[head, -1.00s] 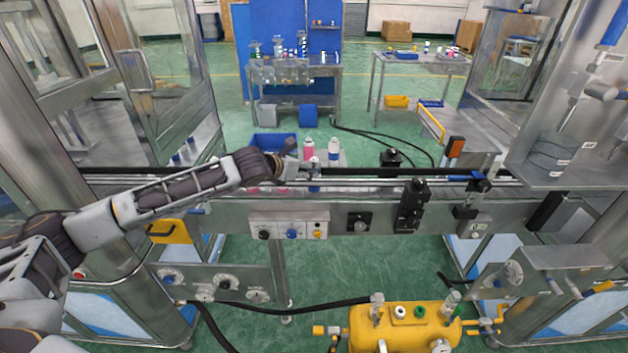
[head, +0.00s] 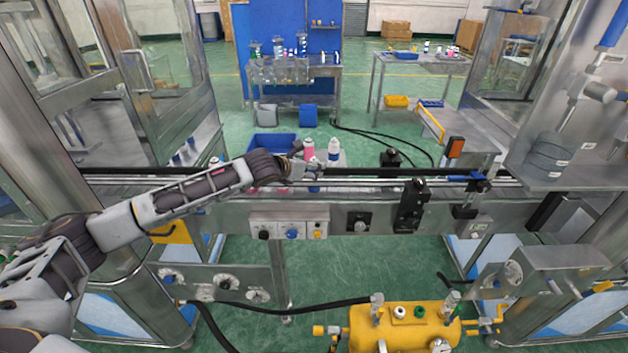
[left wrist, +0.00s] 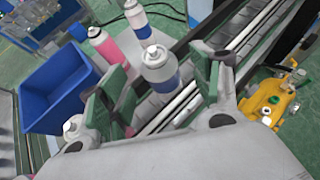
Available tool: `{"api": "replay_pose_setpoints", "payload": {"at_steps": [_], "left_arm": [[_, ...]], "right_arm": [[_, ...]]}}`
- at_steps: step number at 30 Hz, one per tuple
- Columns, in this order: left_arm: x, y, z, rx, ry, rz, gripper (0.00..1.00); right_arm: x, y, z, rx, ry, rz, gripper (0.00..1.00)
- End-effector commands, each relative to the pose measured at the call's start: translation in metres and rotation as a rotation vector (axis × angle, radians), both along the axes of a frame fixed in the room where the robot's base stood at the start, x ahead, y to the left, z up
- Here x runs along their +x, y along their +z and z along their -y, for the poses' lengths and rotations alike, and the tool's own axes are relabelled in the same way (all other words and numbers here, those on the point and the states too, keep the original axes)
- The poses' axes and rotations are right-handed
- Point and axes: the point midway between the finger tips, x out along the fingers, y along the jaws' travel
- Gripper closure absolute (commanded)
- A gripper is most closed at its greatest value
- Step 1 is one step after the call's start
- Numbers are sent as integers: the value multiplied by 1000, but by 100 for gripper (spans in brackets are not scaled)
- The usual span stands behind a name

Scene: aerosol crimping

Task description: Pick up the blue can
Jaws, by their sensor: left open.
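The blue can (left wrist: 163,76), white on top with a blue band, stands upright between the green-padded fingers of my left gripper (left wrist: 152,92) in the left wrist view. The fingers are open, one on each side of it; I cannot tell whether either touches it. In the head view my left gripper (head: 310,171) is over the conveyor and mostly covers this can, leaving a bit of blue (head: 314,187) visible. My right gripper is not in view.
A pink can (left wrist: 106,46) and another white can with a blue band (left wrist: 137,18) stand just behind. A further can (left wrist: 75,129) is beside the left finger. A blue bin (left wrist: 58,88) is to the left. The conveyor rail (head: 400,180) runs alongside.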

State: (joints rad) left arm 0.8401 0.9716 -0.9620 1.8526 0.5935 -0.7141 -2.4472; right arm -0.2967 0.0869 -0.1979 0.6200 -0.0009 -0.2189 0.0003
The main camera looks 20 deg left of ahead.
Motion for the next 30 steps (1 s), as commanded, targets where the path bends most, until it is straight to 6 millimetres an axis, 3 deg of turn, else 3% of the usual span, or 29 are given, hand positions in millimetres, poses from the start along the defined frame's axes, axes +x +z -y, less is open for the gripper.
{"api": "replay_pose_setpoints", "payload": {"at_steps": [9, 25, 30], "left_arm": [[18, -10, 6, -1, 0, 0, 35], [19, -11, 6, 0, 0, 0, 35], [19, -11, 6, 0, 0, 0, 56]], "right_arm": [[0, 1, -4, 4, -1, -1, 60], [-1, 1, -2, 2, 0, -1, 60], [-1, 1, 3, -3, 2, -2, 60]]}}
